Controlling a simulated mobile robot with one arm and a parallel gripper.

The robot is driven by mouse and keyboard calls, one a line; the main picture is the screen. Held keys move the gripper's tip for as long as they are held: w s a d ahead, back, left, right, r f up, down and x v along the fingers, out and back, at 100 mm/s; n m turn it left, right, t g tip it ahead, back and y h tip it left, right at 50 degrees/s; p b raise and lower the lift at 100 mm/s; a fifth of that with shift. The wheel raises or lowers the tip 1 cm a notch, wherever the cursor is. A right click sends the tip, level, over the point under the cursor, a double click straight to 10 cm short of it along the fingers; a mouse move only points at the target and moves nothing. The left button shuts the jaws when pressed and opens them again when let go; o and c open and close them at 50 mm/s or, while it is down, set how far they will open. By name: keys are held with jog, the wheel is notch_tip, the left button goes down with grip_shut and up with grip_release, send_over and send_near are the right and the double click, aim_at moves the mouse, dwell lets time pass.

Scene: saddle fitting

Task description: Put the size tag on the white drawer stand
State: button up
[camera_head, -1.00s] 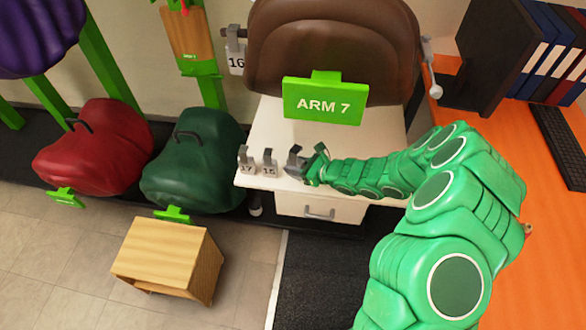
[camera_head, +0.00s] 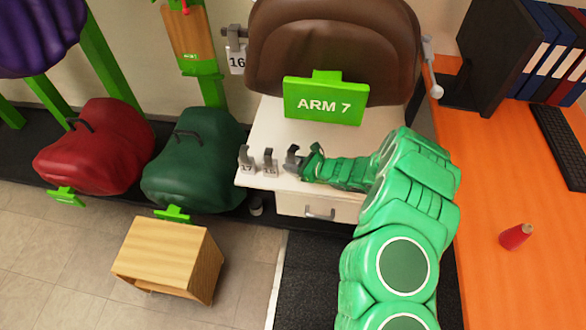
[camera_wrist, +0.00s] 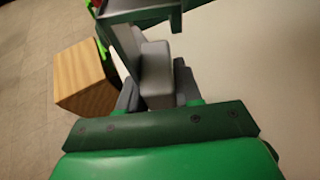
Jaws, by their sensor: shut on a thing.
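The white drawer stand (camera_head: 270,125) has a drawer with a grey handle in its front. Two size tags with grey clips, one reading 17 (camera_head: 246,161) and one whose number is hard to read (camera_head: 269,164), stand at its front left edge. My gripper (camera_head: 303,163) is beside them, low over the front edge. It is shut on a grey-clipped size tag (camera_head: 292,157), whose number I cannot read. In the wrist view the tag's grey clip (camera_wrist: 155,70) sits between the fingers. I cannot tell whether it touches the stand.
A green ARM 7 sign (camera_head: 325,101) and a brown saddle (camera_head: 335,45) stand behind my gripper. Another tag reading 16 (camera_head: 237,61) hangs at the back left. A wooden box (camera_head: 165,255) is on the floor.

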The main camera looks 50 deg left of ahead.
jog(key=shift+a+f, duration=0.15)
jog(key=shift+f, duration=1.55)
jog(key=shift+f, duration=0.1)
jog(key=o, duration=1.1)
jog(key=shift+w+d+r, duration=0.2)
jog(key=shift+d+r, duration=0.05)
jog(key=v, duration=1.1)
jog(key=shift+d, duration=0.15)
